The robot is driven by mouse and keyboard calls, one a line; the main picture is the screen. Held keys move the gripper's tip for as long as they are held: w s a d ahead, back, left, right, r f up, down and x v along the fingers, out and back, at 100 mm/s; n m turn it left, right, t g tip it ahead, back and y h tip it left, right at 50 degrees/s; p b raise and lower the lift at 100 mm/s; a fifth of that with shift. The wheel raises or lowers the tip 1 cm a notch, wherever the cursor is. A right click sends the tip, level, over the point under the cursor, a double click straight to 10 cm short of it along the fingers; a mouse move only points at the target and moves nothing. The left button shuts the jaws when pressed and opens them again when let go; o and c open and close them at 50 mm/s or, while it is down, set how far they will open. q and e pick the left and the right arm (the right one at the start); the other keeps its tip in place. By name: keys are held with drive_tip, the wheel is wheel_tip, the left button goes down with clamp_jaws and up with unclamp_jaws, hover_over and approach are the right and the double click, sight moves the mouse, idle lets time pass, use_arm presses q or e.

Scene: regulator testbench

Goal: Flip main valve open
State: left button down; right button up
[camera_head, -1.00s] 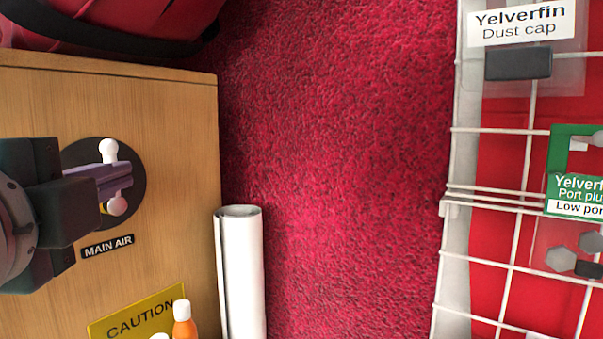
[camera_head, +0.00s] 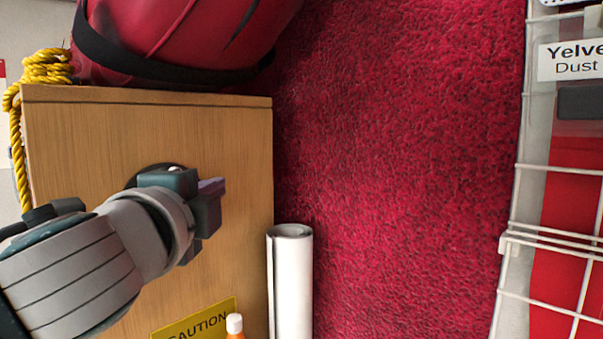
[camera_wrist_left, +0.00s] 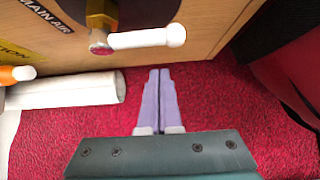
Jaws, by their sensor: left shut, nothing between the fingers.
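The main valve shows in the left wrist view as a white-tipped lever (camera_wrist_left: 148,38) on a reddish hub, with a brass body (camera_wrist_left: 101,12) behind it, on the wooden panel. The lever lies roughly level across that picture. In the head view my left gripper (camera_head: 212,187) covers most of the valve; only part of its black disc (camera_head: 143,178) and a bit of white show. In the left wrist view my left gripper (camera_wrist_left: 160,73) has its purple fingers together and empty, below the lever in the picture and apart from it. My right gripper is not in view.
A white roll (camera_head: 290,285) stands beside the wooden box (camera_head: 90,125). A red bag (camera_head: 180,35) and yellow rope (camera_head: 45,68) are behind. A wire rack (camera_head: 508,240) stands right; red carpet lies between.

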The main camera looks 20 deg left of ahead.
use_arm(q)
drive_tip(key=shift+s+a+p, duration=0.5)
drive_tip(key=shift+a+p, duration=0.15)
drive_tip(key=shift+p, duration=0.1)
drive_tip(key=shift+s+a+p, duration=0.45)
drive_tip(key=shift+a+p, duration=0.2)
drive_tip(key=shift+p, duration=0.05)
drive_tip(key=s+a+f+n+t+y+b, duration=0.2)
drive_tip(key=n+y+b, duration=0.9)
drive_tip(key=b, duration=2.6)
drive_tip(key=shift+s+f+n+t, duration=0.7)
drive_tip(key=shift+s+f+n, duration=0.2)
drive_tip(key=shift+s+n, duration=0.65)
drive_tip(key=shift+w, duration=0.15)
